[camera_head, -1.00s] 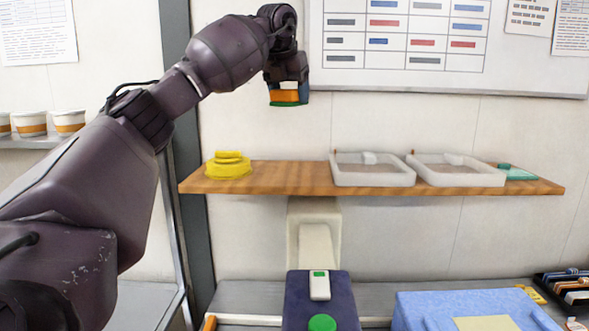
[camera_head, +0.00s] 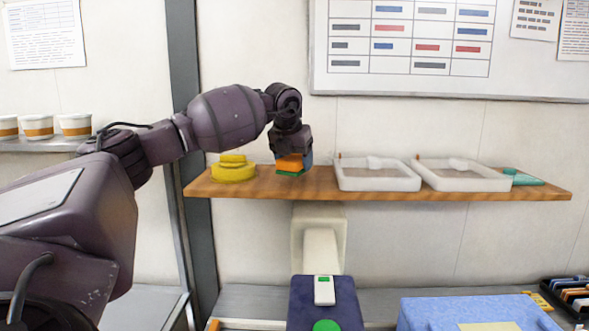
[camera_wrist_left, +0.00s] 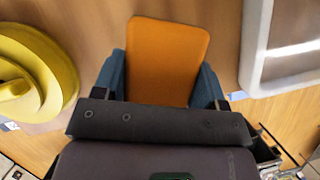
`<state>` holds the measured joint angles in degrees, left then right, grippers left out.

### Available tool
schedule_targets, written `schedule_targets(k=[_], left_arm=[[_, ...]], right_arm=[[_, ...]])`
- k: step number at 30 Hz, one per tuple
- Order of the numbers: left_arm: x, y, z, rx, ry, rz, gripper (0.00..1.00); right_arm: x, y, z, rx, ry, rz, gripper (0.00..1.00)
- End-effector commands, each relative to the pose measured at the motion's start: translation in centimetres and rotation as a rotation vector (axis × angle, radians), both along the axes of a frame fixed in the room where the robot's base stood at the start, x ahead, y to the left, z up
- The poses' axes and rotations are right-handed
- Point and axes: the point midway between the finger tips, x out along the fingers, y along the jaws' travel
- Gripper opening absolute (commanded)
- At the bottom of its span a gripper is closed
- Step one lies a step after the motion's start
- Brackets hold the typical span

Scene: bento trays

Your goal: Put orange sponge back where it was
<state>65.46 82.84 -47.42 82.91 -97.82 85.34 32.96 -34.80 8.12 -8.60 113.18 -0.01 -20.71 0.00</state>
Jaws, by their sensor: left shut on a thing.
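The orange sponge (camera_head: 289,162) has a green underside and is held by my left gripper (camera_head: 293,158) just over the wooden shelf (camera_head: 250,188). In the left wrist view the sponge (camera_wrist_left: 167,60) fills the space between the two blue fingers of my left gripper (camera_wrist_left: 160,80), which are shut on its sides. The sponge is over the gap between the yellow round object (camera_head: 233,170) and the left white tray (camera_head: 378,183). I cannot tell whether its underside touches the shelf. My right gripper is not in view.
A second white tray (camera_head: 465,180) and a teal item (camera_head: 525,178) sit farther right on the shelf. The yellow object (camera_wrist_left: 35,75) is close on the left in the left wrist view, and a tray rim (camera_wrist_left: 255,45) on the right. Below are a dark blue box (camera_head: 322,300) and a blue cloth-covered block (camera_head: 470,310).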

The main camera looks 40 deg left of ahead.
Motion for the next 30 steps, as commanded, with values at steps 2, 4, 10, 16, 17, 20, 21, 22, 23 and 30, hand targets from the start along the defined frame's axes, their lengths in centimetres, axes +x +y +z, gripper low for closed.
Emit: schedule_targets(k=[2,4,10,16,17,20,21,22,23,30], left_arm=[[0.0,0.1,-1.2,0.001,0.004,0.000,0.43],[0.0,0.0,-2.0,0.001,0.001,-0.001,0.43],[0.0,0.0,-2.3,0.001,-0.001,-0.001,0.43],[0.0,0.0,-2.6,0.000,0.000,-0.001,0.43],[0.0,0.0,-2.6,0.000,0.000,-0.001,0.68],[0.0,0.0,-2.5,0.000,0.000,-0.001,0.84],[0.0,0.0,-2.5,0.000,0.000,-0.001,0.90],[0.0,0.0,-2.5,0.000,0.000,-0.001,0.91],[0.0,0.0,-2.5,0.000,0.000,-0.001,0.91],[0.0,0.0,-2.4,0.000,0.000,-0.001,0.91]], right_arm=[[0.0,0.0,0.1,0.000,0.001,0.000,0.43],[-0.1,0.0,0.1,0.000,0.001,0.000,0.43],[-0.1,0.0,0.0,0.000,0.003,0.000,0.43],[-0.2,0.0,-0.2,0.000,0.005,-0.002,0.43],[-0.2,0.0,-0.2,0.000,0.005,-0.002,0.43],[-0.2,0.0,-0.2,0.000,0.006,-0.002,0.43],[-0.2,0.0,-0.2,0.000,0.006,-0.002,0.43],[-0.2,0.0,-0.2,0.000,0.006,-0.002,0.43],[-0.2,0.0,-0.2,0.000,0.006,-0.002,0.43],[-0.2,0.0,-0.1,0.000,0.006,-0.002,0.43]])
